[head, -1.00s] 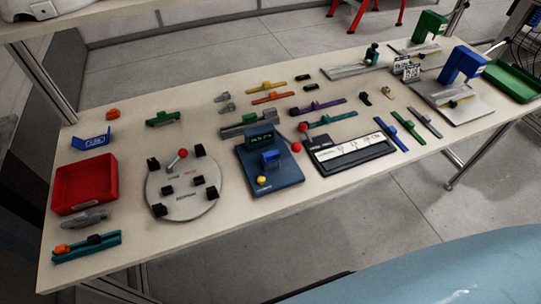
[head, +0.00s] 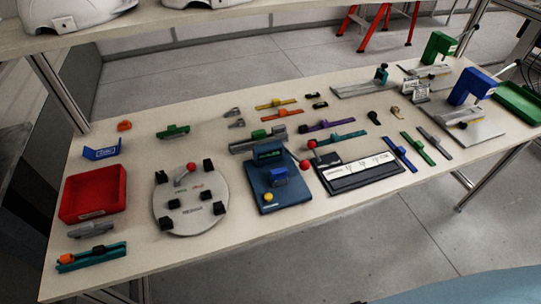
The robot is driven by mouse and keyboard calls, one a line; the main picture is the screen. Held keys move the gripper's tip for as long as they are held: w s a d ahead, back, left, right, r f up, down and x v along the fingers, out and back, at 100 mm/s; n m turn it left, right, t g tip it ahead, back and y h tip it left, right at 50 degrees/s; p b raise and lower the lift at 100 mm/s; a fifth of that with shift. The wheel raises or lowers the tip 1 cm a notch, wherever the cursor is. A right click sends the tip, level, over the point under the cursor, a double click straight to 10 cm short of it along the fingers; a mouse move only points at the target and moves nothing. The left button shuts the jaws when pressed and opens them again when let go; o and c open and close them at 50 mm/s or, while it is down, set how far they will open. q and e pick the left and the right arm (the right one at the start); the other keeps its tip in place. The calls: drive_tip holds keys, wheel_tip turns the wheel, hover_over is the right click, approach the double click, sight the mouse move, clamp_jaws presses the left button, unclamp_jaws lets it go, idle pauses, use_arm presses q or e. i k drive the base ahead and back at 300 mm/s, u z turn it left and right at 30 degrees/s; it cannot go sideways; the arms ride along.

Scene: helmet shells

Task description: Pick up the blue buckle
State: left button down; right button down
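Several blue pieces are on the table, and I cannot tell for sure which is the buckle. A slim blue strip with a small raised block (head: 399,153) lies right of the black-and-white panel, beside a green strip. A small blue block (head: 279,174) sits on the dark blue fixture (head: 274,190) in the middle. A blue bent plate (head: 102,152) stands at the left, behind the red tray. Neither of my grippers is in the head view.
The table (head: 190,262) also holds a red tray (head: 92,194), a round grey fixture (head: 190,218) with black blocks and a black-framed panel (head: 357,171). At the far right are a blue arch-shaped stand (head: 470,86) and a green tray (head: 520,103). White shells sit on a shelf behind.

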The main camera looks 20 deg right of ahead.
sight(279, 174)
drive_tip(key=z, duration=0.05)
drive_tip(key=k, duration=1.1)
drive_tip(key=u, duration=0.7)
drive_tip(key=i, duration=1.3)
drive_tip(key=z, duration=0.75)
